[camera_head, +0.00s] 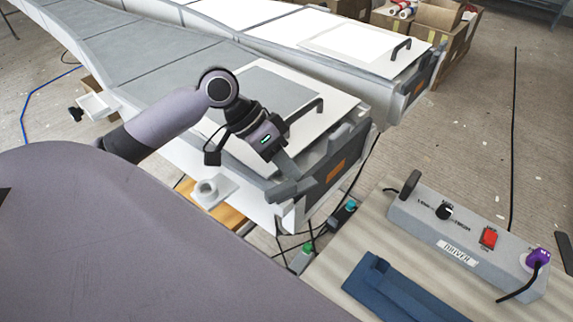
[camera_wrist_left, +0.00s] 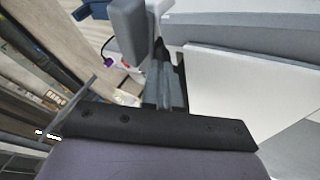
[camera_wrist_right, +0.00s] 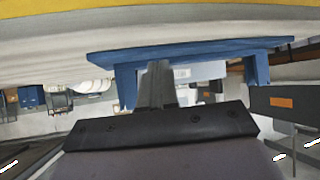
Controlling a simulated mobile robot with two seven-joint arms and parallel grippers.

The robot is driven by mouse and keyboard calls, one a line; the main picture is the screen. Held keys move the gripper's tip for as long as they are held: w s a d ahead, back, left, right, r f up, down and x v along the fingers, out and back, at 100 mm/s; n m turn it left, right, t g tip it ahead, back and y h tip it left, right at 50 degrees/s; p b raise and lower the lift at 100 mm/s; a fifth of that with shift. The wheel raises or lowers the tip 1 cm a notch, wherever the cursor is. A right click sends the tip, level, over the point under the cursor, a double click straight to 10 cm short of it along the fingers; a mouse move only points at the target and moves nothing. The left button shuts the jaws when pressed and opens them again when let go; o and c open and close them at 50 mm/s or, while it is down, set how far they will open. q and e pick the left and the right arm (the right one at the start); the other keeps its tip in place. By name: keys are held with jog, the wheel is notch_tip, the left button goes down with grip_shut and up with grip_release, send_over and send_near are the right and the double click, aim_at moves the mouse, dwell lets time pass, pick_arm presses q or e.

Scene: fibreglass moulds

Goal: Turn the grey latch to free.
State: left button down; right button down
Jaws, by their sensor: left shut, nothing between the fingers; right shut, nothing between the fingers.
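The grey latch (camera_head: 291,190) is a grey bar at the near end of the front mould, left of an orange label. My left gripper (camera_head: 287,168) reaches down over this end with its fingers shut and empty, close to the latch; I cannot tell if they touch. In the left wrist view the shut fingers (camera_wrist_left: 164,75) point towards a rounded grey block (camera_wrist_left: 129,28), which may be the latch. My right gripper (camera_wrist_right: 157,83) shows only in its own wrist view, shut and empty, with a blue bracket-like piece (camera_wrist_right: 190,54) just beyond the fingers.
A black handle (camera_head: 304,110) stands on the front mould's white panel. A grey driver box (camera_head: 468,235) with a dial, red switch and purple plug sits on the table at right, behind a blue piece (camera_head: 400,291). A second mould (camera_head: 370,45) lies behind. Cables hang between mould and table.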

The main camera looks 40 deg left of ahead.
pick_arm(q)
jog(key=shift+a, duration=0.1)
jog(key=shift+s+a, duration=0.4)
jog(key=shift+a, duration=0.2)
jog(key=shift+d, duration=0.1)
